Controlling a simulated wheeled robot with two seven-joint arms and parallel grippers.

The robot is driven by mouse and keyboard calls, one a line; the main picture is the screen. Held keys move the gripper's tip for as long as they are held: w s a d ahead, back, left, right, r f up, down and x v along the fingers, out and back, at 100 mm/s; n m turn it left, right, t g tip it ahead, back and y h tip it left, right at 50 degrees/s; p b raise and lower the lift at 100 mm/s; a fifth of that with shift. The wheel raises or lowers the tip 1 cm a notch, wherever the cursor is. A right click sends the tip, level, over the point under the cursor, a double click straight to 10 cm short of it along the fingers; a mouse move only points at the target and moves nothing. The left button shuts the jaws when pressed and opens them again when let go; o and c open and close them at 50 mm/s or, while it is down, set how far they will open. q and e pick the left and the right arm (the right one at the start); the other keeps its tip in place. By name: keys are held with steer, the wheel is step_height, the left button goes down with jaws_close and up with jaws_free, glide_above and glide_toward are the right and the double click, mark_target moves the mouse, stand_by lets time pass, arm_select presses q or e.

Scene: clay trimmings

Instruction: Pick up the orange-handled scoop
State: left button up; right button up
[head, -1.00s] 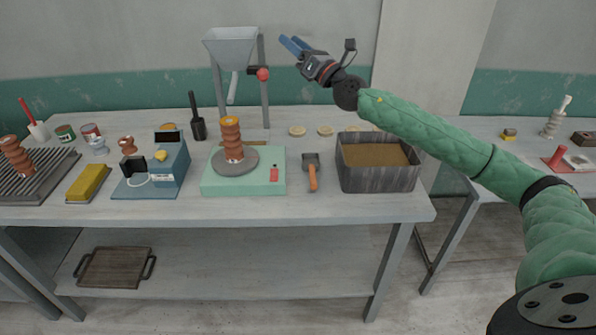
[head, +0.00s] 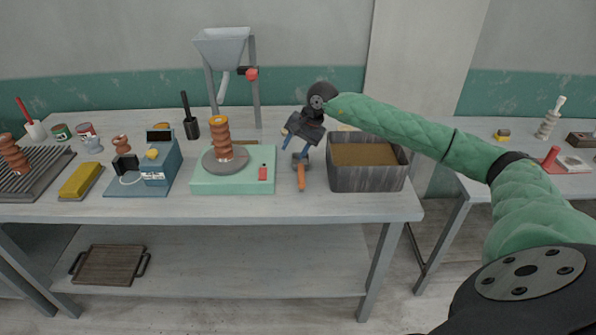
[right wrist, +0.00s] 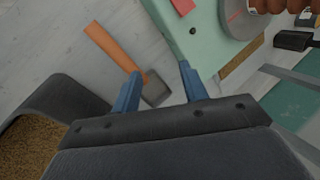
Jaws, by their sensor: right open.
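The orange-handled scoop (head: 301,178) lies on the table between the green wheel base and the grey bin, its handle toward the table's front edge. Its grey head is partly hidden by my right gripper in the head view. My right gripper (head: 294,144) points down above the scoop's head, with its blue fingers apart and nothing between them. In the right wrist view the scoop (right wrist: 117,50) lies beyond the open fingers (right wrist: 158,85), with its grey head near the gap between them and its handle toward the upper left. My left gripper is not in view.
The grey bin (head: 368,179) with brown grains stands just right of the scoop. The pale green base (head: 232,182) with a clay-coloured ribbed piece (head: 221,140) stands just left. A hopper (head: 222,48) on a stand rises behind. The table front (head: 300,207) is clear.

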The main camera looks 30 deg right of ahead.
mark_target(302, 170)
steer(key=shift+s+d+f+n+g+h+p, duration=0.25)
steer(key=shift+s+d+f+n+g, duration=0.1)
steer(key=shift+s+f+n, duration=0.25)
steer(key=shift+s+d+f+n+g+h+p, duration=0.1)
steer(key=shift+s+d+f+n+g+h, duration=0.25)
steer(key=shift+f+n, duration=0.35)
steer(key=shift+s+d+f+n+g+h+p, duration=0.2)
steer(key=shift+s+f+n+g, duration=0.2)
steer(key=shift+s+f+n, duration=0.25)
steer(key=f+p, duration=0.2)
steer(key=a+f+p, duration=0.1)
steer(key=f, duration=0.1)
steer(key=shift+w+f, duration=0.1)
steer(key=shift+w, duration=0.25)
steer(key=shift+f, duration=0.4)
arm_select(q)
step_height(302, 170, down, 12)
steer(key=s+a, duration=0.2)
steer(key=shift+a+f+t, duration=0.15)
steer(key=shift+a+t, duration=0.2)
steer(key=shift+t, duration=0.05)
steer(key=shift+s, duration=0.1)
arm_select(e)
steer(key=shift+c, duration=0.2)
jaws_close()
